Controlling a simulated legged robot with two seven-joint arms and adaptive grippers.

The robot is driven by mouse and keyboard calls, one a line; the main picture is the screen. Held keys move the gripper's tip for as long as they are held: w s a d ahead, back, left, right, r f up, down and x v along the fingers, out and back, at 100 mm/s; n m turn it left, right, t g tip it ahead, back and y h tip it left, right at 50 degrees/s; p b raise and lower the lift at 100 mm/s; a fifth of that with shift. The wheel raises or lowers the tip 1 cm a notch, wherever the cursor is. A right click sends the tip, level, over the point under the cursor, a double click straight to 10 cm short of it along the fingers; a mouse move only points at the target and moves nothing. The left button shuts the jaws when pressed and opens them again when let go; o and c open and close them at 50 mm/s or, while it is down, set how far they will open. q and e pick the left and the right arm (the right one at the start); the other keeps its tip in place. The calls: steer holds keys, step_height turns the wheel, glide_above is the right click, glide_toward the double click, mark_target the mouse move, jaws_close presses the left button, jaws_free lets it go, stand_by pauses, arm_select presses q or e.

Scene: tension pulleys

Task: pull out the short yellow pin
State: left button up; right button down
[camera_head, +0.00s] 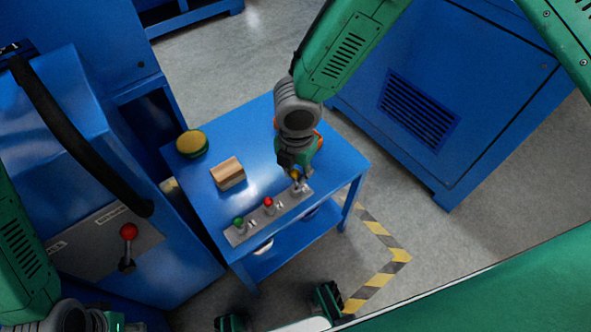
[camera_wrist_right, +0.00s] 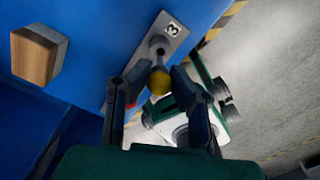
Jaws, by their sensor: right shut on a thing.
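The short yellow pin (camera_head: 295,174) has a round yellow knob and stands at the right end of a grey panel (camera_head: 262,218) on the blue table. In the right wrist view, its knob (camera_wrist_right: 159,82) sits between my fingers, below a grey round socket by the label "3". My right gripper (camera_head: 298,180) reaches down from above and is shut on the pin; its fingers partly hide the knob. I cannot tell whether the pin is still in its socket.
On the panel are a red-knobbed pin (camera_head: 268,202) and a green-knobbed pin (camera_head: 239,222). A wooden block (camera_head: 228,173) and a yellow-green round object (camera_head: 192,143) stand on the table (camera_head: 248,130). A blue machine with a red-knobbed lever (camera_head: 128,231) is at left.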

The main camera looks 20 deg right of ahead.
steer(key=shift+r, duration=0.1)
step_height(320, 180, up, 4)
steer(key=p, duration=0.4)
stand_by(0.4)
stand_by(0.4)
